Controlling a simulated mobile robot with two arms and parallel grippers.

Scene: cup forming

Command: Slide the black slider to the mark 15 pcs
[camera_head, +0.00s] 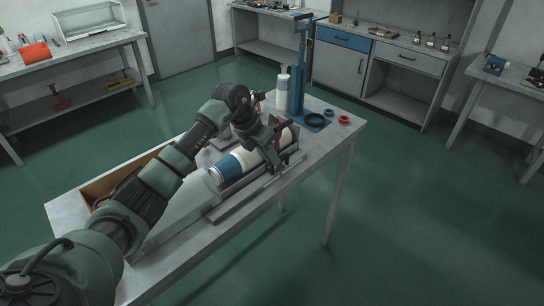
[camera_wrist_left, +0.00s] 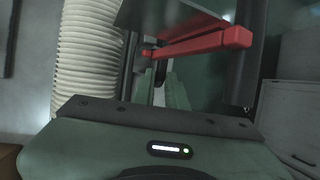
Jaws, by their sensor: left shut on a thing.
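My left gripper (camera_head: 276,150) reaches down over the far part of the trough and is shut on what seems to be the black slider, mostly hidden by the fingers. A red bar (camera_wrist_left: 205,42) crosses ahead in the left wrist view, with the ribbed white cup stack (camera_wrist_left: 88,60) at left. The 15 pcs mark is not readable. My right gripper is out of view.
A blue stand (camera_head: 299,85) with a black ring base (camera_head: 315,120) stands at the table's far end, beside a white bottle (camera_head: 282,90). Red rings (camera_head: 344,120) lie near the far right edge. An open brown box (camera_head: 95,190) is behind my left arm.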

